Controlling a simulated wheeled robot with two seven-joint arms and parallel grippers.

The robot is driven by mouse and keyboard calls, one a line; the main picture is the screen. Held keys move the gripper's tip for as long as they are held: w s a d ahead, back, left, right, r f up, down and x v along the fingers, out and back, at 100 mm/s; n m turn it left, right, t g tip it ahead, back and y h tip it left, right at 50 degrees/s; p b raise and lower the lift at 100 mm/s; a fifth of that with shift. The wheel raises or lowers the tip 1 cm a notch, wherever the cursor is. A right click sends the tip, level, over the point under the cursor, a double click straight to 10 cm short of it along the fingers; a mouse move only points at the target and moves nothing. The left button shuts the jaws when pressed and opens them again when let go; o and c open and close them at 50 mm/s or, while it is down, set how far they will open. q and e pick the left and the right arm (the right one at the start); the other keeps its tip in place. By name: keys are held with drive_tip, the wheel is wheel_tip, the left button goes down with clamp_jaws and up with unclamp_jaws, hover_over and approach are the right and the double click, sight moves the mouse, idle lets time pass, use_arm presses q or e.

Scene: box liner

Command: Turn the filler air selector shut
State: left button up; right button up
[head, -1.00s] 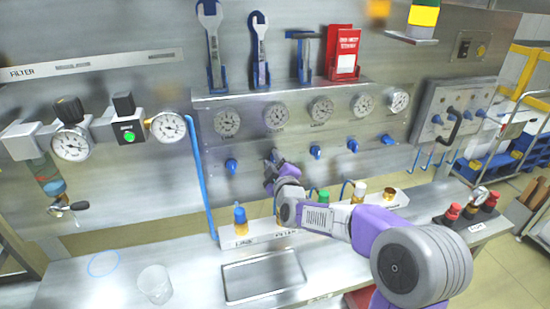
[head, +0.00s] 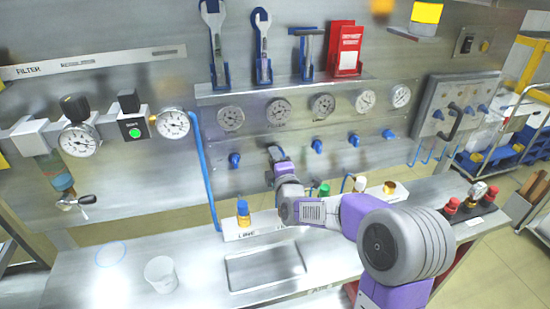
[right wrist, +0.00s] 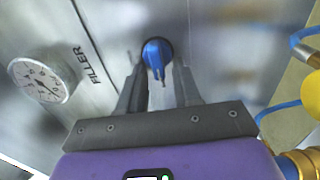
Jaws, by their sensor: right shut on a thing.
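The filler air selector (right wrist: 153,52) is a small blue handle on the grey steel panel, beside the printed word FILLER in the right wrist view. My right gripper (right wrist: 160,82) has its two dark fingers on either side of the blue handle, shut on it. In the head view my right gripper (head: 276,156) reaches the panel below the FILLER gauge (head: 279,112) and hides most of the selector there. The handle's exact angle is hard to tell. My left gripper is not in view.
Similar blue selectors stand to the left (head: 234,159) and right (head: 317,145) on the panel. A white block (head: 239,234) with coloured fittings lies under my right arm.

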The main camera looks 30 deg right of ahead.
idle(0.4)
drive_tip(key=o, duration=0.7)
drive_tip(key=shift+s, duration=0.1)
drive_tip(key=v, duration=0.7)
drive_tip(key=shift+s+p, duration=0.2)
drive_tip(key=shift+p, duration=0.2)
drive_tip(key=shift+f, duration=0.1)
